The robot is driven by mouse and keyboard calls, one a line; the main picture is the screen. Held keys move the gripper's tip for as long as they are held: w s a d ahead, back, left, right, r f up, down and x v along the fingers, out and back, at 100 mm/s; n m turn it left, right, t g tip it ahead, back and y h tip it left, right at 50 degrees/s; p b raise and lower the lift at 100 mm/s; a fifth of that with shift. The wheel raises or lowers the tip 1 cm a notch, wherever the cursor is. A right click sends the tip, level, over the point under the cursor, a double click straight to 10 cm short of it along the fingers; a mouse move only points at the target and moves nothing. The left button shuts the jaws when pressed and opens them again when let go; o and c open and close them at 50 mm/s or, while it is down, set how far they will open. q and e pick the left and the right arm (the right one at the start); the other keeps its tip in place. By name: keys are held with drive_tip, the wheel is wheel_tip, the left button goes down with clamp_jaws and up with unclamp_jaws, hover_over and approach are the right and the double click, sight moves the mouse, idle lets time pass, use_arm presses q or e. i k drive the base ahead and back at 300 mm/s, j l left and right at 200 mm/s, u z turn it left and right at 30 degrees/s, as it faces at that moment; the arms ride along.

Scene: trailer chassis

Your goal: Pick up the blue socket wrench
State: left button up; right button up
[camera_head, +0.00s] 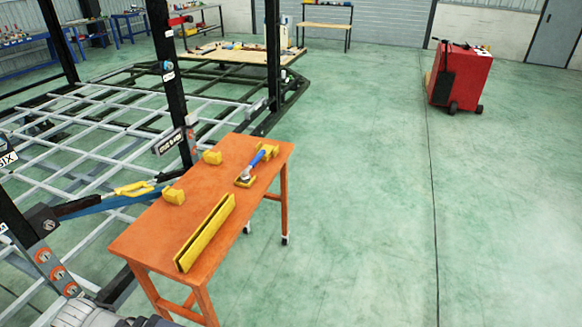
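The blue socket wrench (255,162) lies on the orange table (222,182), towards its far right part. Its blue shaft runs between a grey metal head at the near left end and a red and yellow end at the far right. It appears to rest in or on a yellow holder (245,181). Nothing touches it from above. I see neither of my grippers in this view. Only grey parts of my own body show at the bottom left.
Two yellow blocks (173,195) and a long yellow slotted rail (205,232) stand on the table. A white and green chassis frame with black posts (171,85) lies beyond it on the left. A red cabinet (462,77) stands far right. Green floor is clear right of the table.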

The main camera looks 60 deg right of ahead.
sight(245, 177)
drive_tip(key=z, duration=1.6)
drive_tip(key=u, duration=1.05)
drive_tip(key=i+l+u, duration=0.3)
drive_tip(key=l+u, duration=0.15)
drive_tip(key=l, duration=1.05)
drive_tip(key=l+u, duration=0.45)
drive_tip(key=l, duration=1.05)
